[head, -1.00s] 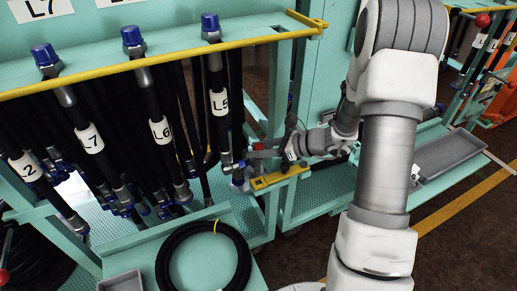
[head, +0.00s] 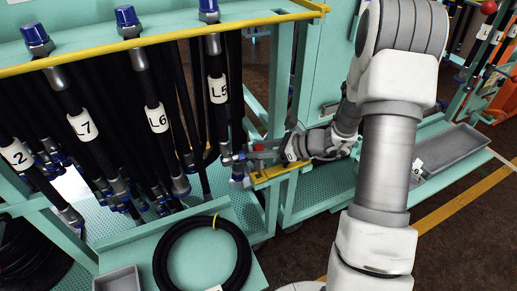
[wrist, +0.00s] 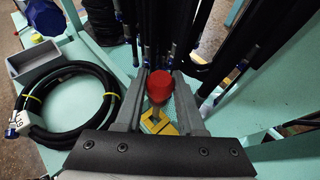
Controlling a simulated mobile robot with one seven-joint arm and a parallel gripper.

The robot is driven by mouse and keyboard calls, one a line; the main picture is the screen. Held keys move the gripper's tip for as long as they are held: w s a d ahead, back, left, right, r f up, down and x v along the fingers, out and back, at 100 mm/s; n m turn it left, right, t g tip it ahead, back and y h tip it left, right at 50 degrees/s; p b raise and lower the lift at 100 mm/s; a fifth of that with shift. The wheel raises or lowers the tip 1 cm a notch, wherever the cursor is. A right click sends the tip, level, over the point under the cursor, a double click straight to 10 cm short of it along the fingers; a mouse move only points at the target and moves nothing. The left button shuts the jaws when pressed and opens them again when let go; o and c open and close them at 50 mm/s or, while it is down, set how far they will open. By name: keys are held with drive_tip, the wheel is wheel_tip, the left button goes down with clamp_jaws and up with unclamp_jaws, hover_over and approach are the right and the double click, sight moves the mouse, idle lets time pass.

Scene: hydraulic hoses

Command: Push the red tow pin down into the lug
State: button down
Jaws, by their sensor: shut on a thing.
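The red tow pin (wrist: 159,86) has a round red head and a paler shank below it. It stands between the two grey fingers of my gripper (wrist: 160,92) in the wrist view, and the fingers are shut on it. A yellow lug (wrist: 168,129) shows just below the pin. How deep the pin sits in the lug is hidden. In the head view my gripper (head: 250,157) is small, beside the yellow lug (head: 268,174) at the rack's corner. A little red of the pin shows there.
Black hoses with tags hang on the teal rack (head: 100,52) close left of my gripper. A coiled hose (head: 202,255) and a grey bin (head: 118,279) lie on the shelf in front. A grey tray (head: 450,155) sits at right.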

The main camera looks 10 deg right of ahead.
sight(259, 167)
drive_tip(key=shift+f+b, duration=2.9)
drive_tip(key=shift+f, duration=0.85)
drive_tip(key=shift+c, duration=2.2)
unclamp_jaws()
drive_tip(key=shift+d, duration=0.1)
drive_tip(key=p+v, duration=0.4)
drive_tip(key=v, duration=1.3)
drive_tip(key=shift+r, duration=0.15)
